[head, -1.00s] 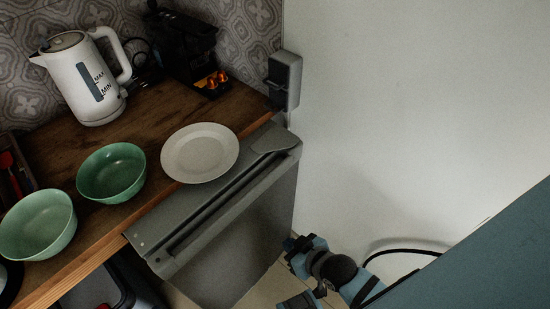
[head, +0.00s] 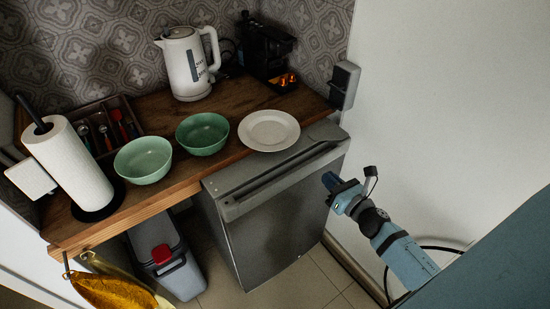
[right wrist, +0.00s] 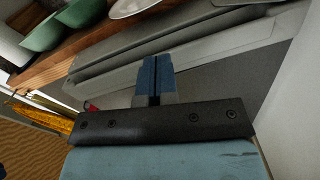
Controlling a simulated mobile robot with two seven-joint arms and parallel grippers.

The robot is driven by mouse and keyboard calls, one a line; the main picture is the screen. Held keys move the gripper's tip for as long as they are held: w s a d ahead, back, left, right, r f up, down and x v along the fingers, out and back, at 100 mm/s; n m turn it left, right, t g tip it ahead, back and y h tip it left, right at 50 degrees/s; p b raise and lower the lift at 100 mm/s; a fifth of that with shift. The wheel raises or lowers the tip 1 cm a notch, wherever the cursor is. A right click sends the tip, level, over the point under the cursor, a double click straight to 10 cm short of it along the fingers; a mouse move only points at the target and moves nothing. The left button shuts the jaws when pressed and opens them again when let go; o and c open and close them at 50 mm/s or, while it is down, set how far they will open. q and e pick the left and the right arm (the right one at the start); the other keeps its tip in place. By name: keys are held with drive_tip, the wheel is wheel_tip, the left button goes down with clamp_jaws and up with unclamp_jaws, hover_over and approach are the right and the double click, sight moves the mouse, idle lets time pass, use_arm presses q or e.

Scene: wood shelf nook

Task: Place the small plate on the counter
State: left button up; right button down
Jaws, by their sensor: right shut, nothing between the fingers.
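The small white plate (head: 269,130) lies flat on the wooden counter (head: 162,106), its near side close to the front edge above the grey appliance. It also shows in part at the top of the right wrist view (right wrist: 135,6). My right gripper (head: 328,181) is in front of the grey appliance, below and to the right of the plate, apart from it. Its fingers (right wrist: 156,72) are shut with nothing between them. My left gripper is not in view.
Two green bowls (head: 143,159) (head: 203,133) stand left of the plate. A white kettle (head: 187,65), a black coffee machine (head: 268,50), a paper towel roll (head: 72,165) and a cutlery tray (head: 138,125) are on the counter. The grey appliance (head: 275,215) stands below; a white wall bounds the right.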

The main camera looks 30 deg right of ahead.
drive_tip(key=n, duration=0.3)
drive_tip(key=p, duration=0.3)
approach(289, 142)
drive_tip(key=shift+y, duration=0.3)
drive_tip(key=w, duration=0.6)
drive_tip(key=shift+a+f, duration=0.1)
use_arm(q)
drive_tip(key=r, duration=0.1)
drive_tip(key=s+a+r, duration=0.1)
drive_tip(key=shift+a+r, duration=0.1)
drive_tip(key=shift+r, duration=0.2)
use_arm(e)
drive_tip(key=shift+w, duration=0.4)
drive_tip(key=w+b, duration=0.1)
drive_tip(key=w, duration=0.2)
drive_tip(key=shift+w+a+f, duration=0.1)
drive_tip(key=shift+w+a, duration=0.05)
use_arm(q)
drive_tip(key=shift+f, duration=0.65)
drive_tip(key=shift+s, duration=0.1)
